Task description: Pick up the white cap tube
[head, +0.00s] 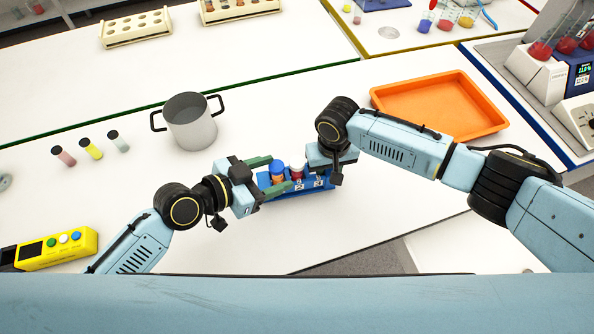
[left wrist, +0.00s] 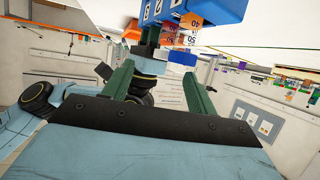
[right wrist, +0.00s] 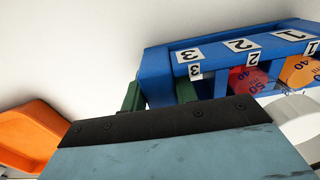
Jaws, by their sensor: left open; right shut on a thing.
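A blue rack (head: 309,190) with numbered slots stands on the white table. A red tube with a white cap (head: 297,163) is in it, beside an orange tube with a blue cap (head: 278,166). The right wrist view shows the rack (right wrist: 215,49), the red tube (right wrist: 248,81) and the orange tube (right wrist: 300,72). My left gripper (head: 280,173) is open at the rack's left end, its green fingers on either side of the orange tube. My right gripper (right wrist: 160,95) is shut on the rack's end near slot 3; its fingertips are partly hidden.
A grey pot (head: 190,125) stands behind my left arm, with several capped tubes (head: 91,148) to its left. An orange tray (head: 440,105) lies behind my right arm. A yellow device (head: 68,248) sits at the left front. The table's front edge is close to the rack.

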